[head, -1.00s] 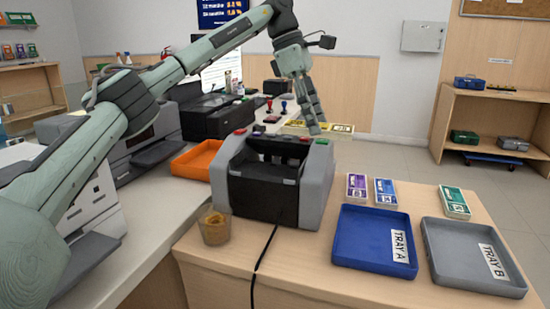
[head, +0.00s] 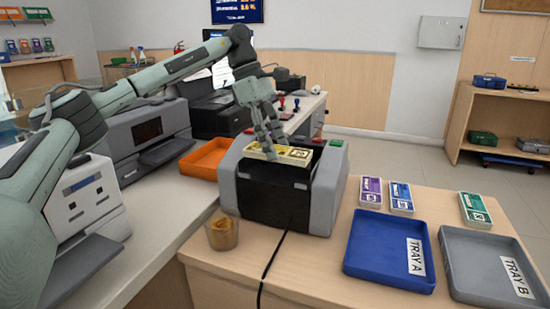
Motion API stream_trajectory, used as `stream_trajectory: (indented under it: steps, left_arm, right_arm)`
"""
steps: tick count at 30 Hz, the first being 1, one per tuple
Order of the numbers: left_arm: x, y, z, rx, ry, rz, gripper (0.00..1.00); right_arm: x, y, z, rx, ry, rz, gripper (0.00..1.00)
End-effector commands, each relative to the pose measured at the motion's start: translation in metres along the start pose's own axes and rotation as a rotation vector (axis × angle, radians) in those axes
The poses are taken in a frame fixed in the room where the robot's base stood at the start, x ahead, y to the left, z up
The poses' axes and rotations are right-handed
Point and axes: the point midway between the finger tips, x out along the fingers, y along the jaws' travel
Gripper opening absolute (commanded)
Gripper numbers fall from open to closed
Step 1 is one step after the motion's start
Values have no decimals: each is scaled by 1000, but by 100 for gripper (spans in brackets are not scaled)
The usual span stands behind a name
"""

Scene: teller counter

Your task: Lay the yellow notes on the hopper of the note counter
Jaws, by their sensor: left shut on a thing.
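The yellow notes (head: 292,154) are a flat banded bundle. My left gripper (head: 268,145) is shut on the bundle and holds it at the top opening of the note counter (head: 328,190). The note counter is a grey and black machine on the wooden counter. The bundle overlaps the hopper area (head: 275,172) in the head view. I cannot tell whether it touches the hopper. My right gripper is not in view.
Purple (head: 371,191), blue (head: 401,197) and green (head: 474,209) note bundles lie behind the blue tray A (head: 385,245) and grey tray B (head: 485,262). An orange tray (head: 205,160) is left of the note counter. A small cup (head: 221,232) stands at its front left, beside a black cable (head: 268,265).

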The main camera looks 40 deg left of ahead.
Motion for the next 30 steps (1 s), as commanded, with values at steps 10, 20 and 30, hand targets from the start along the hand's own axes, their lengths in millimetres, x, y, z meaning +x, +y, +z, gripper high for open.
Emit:
stream_trajectory:
  steps: [10,20,30]
  left_arm:
    - [36,0,-16,-1,0,0,22]
    - [38,0,-16,-1,0,0,22]
    - [38,0,-16,-1,1,0,72]
  right_arm:
    - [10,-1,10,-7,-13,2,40]
    - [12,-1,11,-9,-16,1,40]
    - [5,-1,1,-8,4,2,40]
